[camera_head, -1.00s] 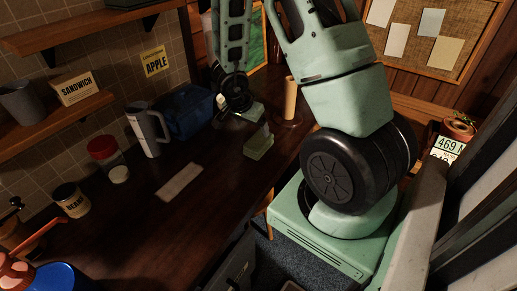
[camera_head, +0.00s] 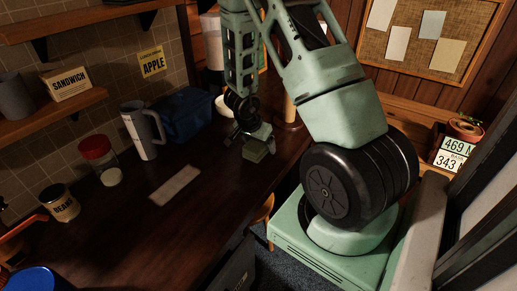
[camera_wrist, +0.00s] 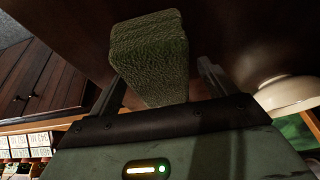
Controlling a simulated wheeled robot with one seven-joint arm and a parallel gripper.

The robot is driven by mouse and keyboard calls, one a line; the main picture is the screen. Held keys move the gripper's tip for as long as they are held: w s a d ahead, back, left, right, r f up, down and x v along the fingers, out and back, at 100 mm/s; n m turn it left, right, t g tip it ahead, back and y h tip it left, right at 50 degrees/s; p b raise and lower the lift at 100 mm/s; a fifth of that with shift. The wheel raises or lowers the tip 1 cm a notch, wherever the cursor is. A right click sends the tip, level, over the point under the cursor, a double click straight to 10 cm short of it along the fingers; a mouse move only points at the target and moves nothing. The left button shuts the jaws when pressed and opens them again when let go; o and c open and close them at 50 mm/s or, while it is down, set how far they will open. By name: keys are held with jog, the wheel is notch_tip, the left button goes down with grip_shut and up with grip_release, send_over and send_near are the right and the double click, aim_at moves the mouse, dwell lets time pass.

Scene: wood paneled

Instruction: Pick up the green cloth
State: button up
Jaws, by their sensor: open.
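The green cloth (camera_head: 255,151) is a small folded block on the dark wooden counter (camera_head: 215,205). In the wrist view the textured cloth (camera_wrist: 150,58) fills the upper middle. My gripper (camera_head: 249,137) is low over the counter, right at the cloth. In the wrist view my open gripper (camera_wrist: 160,88) has one finger on each side of the cloth, with gaps visible. Whether the cloth lies fully between the fingertips or just beyond them I cannot tell.
A white bowl (camera_head: 221,107) stands behind my gripper, and a tan cylinder (camera_head: 290,108) to its right. A blue box (camera_head: 187,115), grey mug (camera_head: 141,132), red-lidded jar (camera_head: 98,158) and beans can (camera_head: 60,203) line the wall. A flat pale rectangle (camera_head: 175,186) lies on the counter.

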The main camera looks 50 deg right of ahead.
jog(key=shift+f, duration=0.2)
dwell(0.5)
jog(key=c, duration=1.1)
